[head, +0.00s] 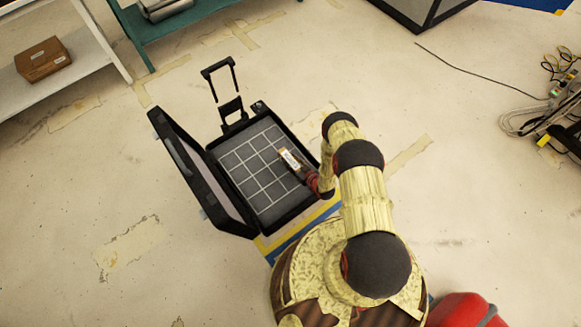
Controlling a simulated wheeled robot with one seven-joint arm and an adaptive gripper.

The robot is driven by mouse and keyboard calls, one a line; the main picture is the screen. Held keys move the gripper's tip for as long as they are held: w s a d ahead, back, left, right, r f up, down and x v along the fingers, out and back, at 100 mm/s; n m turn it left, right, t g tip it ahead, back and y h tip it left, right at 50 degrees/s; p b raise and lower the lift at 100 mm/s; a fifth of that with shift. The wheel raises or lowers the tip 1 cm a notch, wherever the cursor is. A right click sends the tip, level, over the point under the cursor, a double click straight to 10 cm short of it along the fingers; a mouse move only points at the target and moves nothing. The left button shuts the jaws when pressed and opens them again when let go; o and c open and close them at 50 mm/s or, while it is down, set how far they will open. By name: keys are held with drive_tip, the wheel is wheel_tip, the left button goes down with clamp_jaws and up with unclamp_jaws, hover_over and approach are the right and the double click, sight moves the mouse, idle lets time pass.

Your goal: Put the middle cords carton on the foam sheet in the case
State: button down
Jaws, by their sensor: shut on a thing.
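The case (207,147) is black and stands open on the floor, its lid leaning out to the left. A grey foam sheet (262,197) marked with a grid of pale lines fills its inside. My gripper (298,169) reaches in from the right side of the case. It is shut on a small carton (289,159) with a white and orange face, over the upper right part of the foam sheet. I cannot tell whether the carton touches the foam. Its label is too small to read, and my gripper hides part of it.
A brown box (43,60) sits on a white shelf (85,62) at the upper left, beside a teal bench (160,42). A pull handle (219,68) stands up behind the case. Tangled cables (545,118) lie at the far right. The floor left of the case is clear.

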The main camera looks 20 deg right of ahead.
drive_tip(key=shift+s+a+f, duration=0.1)
drive_tip(key=shift+f, duration=0.1)
drive_tip(key=shift+s+f+b, duration=0.15)
drive_tip(key=shift+f+b, duration=0.3)
drive_tip(key=shift+f, duration=0.4)
drive_tip(key=shift+s+f+b, duration=0.1)
drive_tip(key=shift+f+b, duration=0.3)
drive_tip(key=shift+f, duration=0.45)
drive_tip(key=shift+f, duration=0.2)
drive_tip(key=c, duration=1.3)
unclamp_jaws()
drive_tip(key=shift+a, duration=0.1)
